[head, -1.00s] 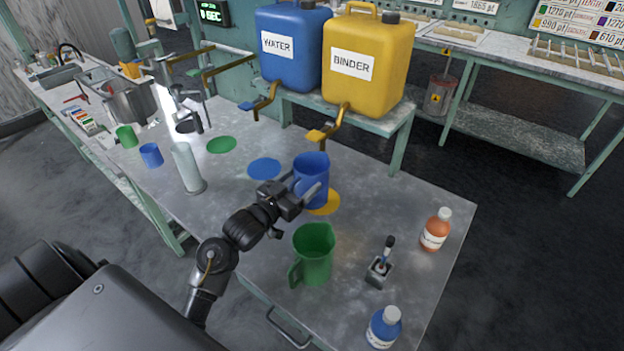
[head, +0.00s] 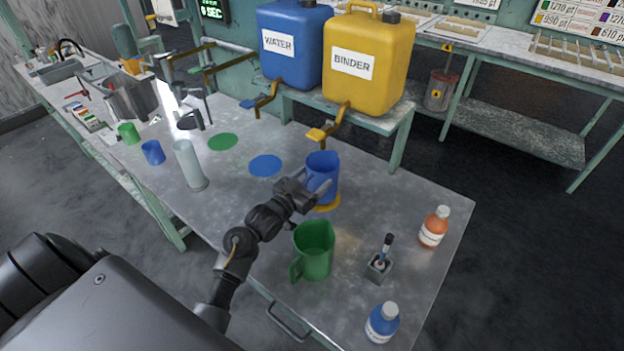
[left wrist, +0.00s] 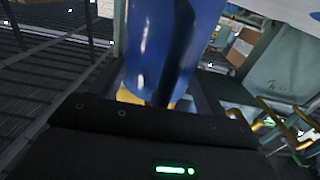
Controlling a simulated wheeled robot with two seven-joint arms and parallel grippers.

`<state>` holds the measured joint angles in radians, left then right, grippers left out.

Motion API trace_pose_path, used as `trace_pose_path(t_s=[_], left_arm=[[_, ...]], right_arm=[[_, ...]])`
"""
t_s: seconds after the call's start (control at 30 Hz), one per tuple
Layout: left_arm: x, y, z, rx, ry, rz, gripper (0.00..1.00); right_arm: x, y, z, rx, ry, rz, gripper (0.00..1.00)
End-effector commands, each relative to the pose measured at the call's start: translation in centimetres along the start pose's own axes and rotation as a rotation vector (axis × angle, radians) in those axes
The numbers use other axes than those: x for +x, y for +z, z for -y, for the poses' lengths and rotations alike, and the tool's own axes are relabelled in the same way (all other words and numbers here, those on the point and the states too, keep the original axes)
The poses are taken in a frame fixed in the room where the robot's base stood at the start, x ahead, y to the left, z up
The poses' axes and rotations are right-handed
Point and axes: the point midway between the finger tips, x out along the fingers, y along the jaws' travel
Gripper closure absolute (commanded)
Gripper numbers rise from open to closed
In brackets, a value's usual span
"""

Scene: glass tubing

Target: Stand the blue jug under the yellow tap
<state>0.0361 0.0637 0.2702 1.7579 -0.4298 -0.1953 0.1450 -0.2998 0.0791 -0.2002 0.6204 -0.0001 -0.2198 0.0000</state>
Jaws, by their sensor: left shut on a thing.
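The blue jug (head: 322,172) is upright over the yellow disc (head: 327,207) on the metal table, below the yellow tap (head: 322,134) of the binder canister (head: 372,85). My left gripper (head: 313,189) is shut on the jug, reaching it from the left. In the left wrist view the jug (left wrist: 160,45) fills the space between the fingers, with some yellow below it. I cannot tell whether the jug's base touches the disc. My right gripper is not in view.
A green jug (head: 314,252) stands close in front of my left arm. A pale cylinder (head: 189,166) stands left. Blue (head: 265,166) and green (head: 222,142) discs are bare.

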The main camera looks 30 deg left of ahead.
Motion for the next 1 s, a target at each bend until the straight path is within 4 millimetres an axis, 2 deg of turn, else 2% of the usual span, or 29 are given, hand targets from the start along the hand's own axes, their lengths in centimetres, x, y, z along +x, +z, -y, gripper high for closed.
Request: trace_pose_path(t_s=[0.53, 0.57, 0.7, 0.73, 1.0], left_arm=[[0.0, 1.2, 0.0, 0.000, 0.000, -0.001, 0.52], [0.0, 1.2, 0.0, 0.000, 0.000, 0.000, 0.25], [0.0, 1.2, 0.0, 0.000, 0.000, 0.000, 0.06], [0.0, 1.2, 0.0, 0.000, 0.000, 0.000, 0.03], [0.0, 1.1, 0.0, 0.000, 0.000, 0.000, 0.03]], right_arm=[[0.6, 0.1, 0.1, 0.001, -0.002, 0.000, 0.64], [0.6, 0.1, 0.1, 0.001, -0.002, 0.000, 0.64], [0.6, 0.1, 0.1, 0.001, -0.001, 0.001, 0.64], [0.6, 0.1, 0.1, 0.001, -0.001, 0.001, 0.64], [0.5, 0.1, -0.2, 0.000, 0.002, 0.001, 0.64]])
